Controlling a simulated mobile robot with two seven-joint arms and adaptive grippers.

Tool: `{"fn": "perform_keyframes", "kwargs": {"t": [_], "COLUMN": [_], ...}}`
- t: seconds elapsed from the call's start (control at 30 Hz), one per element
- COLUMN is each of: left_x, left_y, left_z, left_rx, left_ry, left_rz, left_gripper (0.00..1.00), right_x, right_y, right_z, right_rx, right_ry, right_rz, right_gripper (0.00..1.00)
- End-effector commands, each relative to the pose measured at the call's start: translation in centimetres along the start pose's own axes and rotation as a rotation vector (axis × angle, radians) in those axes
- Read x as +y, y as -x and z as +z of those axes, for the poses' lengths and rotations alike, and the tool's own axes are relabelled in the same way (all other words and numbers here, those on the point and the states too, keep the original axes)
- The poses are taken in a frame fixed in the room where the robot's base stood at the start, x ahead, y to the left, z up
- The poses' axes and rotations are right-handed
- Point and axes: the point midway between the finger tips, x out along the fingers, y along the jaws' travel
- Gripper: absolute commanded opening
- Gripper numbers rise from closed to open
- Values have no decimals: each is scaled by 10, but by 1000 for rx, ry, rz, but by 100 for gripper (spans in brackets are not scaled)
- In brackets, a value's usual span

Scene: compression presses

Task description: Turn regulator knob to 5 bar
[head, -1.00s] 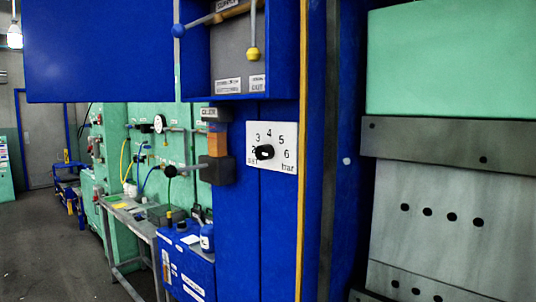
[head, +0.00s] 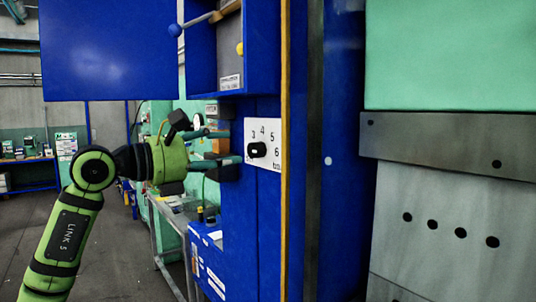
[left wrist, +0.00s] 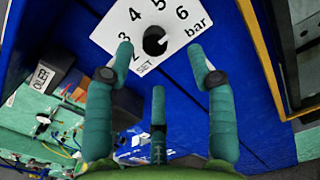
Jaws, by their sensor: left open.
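The regulator knob (head: 257,150) is a small black knob on a white dial plate (head: 276,128) on the blue press column. Numbers 3, 4, 5 and 6 curve over it. In the left wrist view the knob (left wrist: 155,41) sits on the plate marked SET, 3 to 6 and bar. I cannot tell surely which number it points at. My left gripper (head: 233,147) reaches in from the left, open and empty, just short of the plate. In the left wrist view its green fingers (left wrist: 163,58) spread to either side below the knob, apart from it. My right gripper is out of view.
A blue open box (head: 230,85) with a lever and yellow ball overhangs above the dial. The oiler unit (left wrist: 44,76) is left of the plate. A blue cabinet (head: 206,255) stands below. A grey perforated metal plate (head: 450,210) is at right.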

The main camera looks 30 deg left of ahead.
Motion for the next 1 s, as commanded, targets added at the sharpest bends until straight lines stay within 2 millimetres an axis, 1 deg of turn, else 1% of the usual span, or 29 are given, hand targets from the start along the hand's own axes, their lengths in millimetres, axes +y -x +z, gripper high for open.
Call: {"fn": "perform_keyframes", "kwargs": {"t": [0.07,0.17,0.4,0.5,0.63,0.87,0.97,1.0], "left_x": [1,2,2,2,2,2,2,2], "left_y": [0,-13,-50,-60,-66,-67,-67,-67], "left_z": [6,8,8,6,4,3,3,3], "left_rx": [7,7,5,6,6,6,6,6], "left_ry": [-27,-25,-20,-21,-22,-22,-22,-22], "left_rz": [14,13,11,12,14,14,14,13], "left_gripper": [56,56,56,56,56,56,20,4], "right_x": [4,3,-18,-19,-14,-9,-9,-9], "right_y": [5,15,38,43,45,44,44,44], "right_z": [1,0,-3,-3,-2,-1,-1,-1], "right_rx": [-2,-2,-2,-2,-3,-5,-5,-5], "right_ry": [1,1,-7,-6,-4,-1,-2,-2], "right_rz": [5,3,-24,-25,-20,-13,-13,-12], "right_gripper": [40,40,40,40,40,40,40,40]}}
